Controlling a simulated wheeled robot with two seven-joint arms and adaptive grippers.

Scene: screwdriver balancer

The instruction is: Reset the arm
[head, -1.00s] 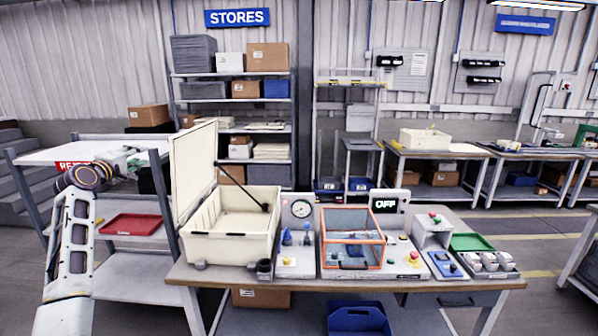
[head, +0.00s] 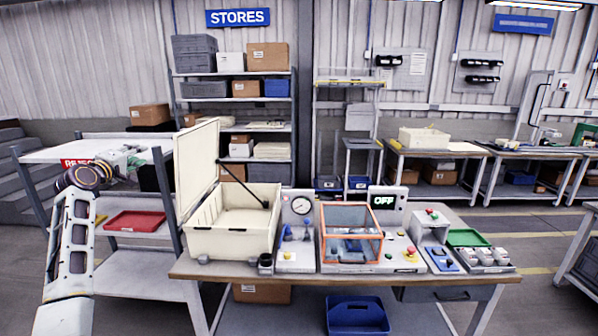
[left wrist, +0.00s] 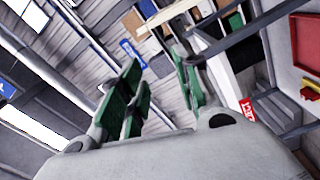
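My left arm (head: 72,235) rises at the left of the head view, bent at a dark joint. My left gripper (head: 128,157) is small there, in front of the white shelf rack marked REJECT. In the left wrist view its two green fingers (left wrist: 160,68) stand apart with nothing between them, so it is open and empty. The wrist points toward the wall and shelving. My right arm and gripper are not in view.
A red tray (head: 134,221) sits on the left rack.

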